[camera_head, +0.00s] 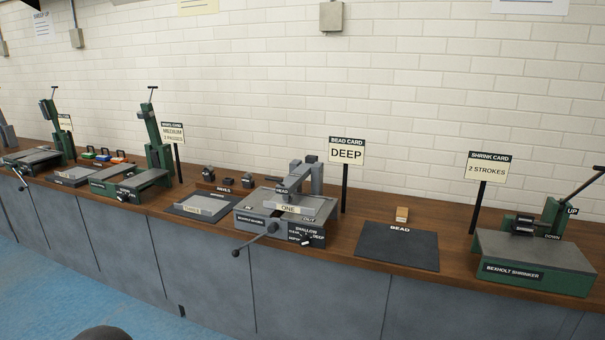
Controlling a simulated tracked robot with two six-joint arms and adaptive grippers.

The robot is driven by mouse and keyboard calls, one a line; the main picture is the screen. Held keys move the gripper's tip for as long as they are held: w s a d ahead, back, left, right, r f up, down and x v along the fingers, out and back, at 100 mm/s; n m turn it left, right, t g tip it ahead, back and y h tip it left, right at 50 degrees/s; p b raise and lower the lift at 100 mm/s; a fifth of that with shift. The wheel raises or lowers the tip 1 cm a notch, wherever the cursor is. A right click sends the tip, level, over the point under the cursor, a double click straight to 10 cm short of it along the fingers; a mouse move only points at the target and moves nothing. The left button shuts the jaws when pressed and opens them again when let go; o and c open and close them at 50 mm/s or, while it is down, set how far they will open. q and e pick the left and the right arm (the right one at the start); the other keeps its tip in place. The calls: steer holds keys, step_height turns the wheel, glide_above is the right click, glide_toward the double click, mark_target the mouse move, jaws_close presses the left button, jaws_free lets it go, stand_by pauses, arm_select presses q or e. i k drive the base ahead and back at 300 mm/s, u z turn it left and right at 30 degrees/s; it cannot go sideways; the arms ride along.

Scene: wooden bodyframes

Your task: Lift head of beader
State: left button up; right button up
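The beader (245,217) is the grey machine on the wooden bench, at the middle of the view. Its head (283,191), labelled HEAD, is a grey arm reaching over the bed from a short upright at the back. A plate marked ONE (288,209) lies on the bed beneath the head. A crank handle (254,241) sticks out at the front left. The front dial (306,238) is marked SHALLOW and DEEP; its exact setting is too small to tell. A bead card (346,152) reading DEEP stands behind to the right. Neither gripper is in view.
Right of the beader lie a dark BEAD mat (398,252), a small wooden block (402,214) and a green shrinker (535,276) with a raised lever. Cabinets front the bench.

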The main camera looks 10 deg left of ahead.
mark_target(285, 187)
steer(key=z, duration=0.2)
steer(key=i, duration=1.65)
steer(key=u, duration=0.85)
steer(key=k, duration=0.85)
steer(key=u, duration=0.2)
steer(key=i, duration=0.85)
steer(key=z, duration=0.05)
